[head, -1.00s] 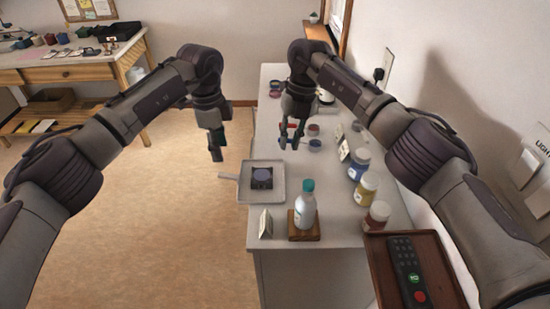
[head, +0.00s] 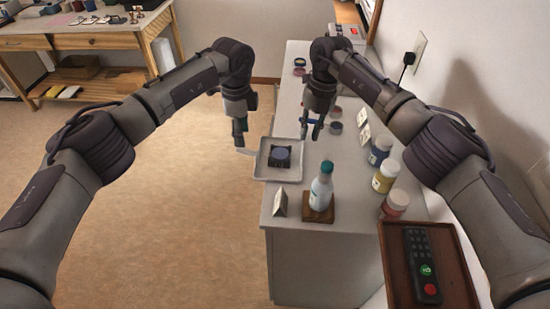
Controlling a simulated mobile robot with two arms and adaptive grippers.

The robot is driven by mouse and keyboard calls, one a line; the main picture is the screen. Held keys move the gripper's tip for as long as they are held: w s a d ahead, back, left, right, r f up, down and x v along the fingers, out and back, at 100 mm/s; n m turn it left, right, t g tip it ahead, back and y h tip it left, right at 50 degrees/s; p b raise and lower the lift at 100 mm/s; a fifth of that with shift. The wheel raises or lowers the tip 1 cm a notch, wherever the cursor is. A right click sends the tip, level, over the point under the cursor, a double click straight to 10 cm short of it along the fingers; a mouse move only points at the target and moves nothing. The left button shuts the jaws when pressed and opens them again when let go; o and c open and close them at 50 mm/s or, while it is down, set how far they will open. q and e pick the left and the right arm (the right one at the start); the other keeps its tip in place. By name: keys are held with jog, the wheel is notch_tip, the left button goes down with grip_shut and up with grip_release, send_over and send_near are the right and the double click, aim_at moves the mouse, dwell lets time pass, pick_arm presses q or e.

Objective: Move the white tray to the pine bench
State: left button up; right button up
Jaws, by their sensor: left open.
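The white tray (head: 264,172) lies on the grey-white counter, at its left edge, with a short handle sticking out to the left. A small dark box with a bluish round top (head: 280,157) sits on it. My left gripper (head: 240,138) is open and empty, just beyond the handle and left of the tray. I cannot tell whether it touches the handle. My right gripper (head: 311,130) is open and empty above the counter, beyond the tray's right corner. The pine bench (head: 75,42) stands at the far left, with a pale top and a lower shelf.
A bottle with a teal cap (head: 321,187) stands on a wooden block near the tray, beside a small card (head: 280,203). Several paint jars (head: 384,177) line the counter's right side. A brown tray (head: 449,262) holds a remote (head: 420,262). The floor (head: 190,215) left of the counter is clear.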

aim_at(243, 149)
pick_arm(q)
notch_tip(243, 149, down, 7)
jog(key=shift+f, duration=0.2)
pick_arm(e)
jog(key=f, duration=0.4)
jog(key=a+f, duration=0.1)
jog(key=f, duration=0.2)
jog(key=shift+s+f, duration=0.1)
jog(key=shift+s, duration=0.3)
pick_arm(q)
jog(key=c, duration=0.5)
pick_arm(e)
grip_shut()
pick_arm(q)
grip_shut()
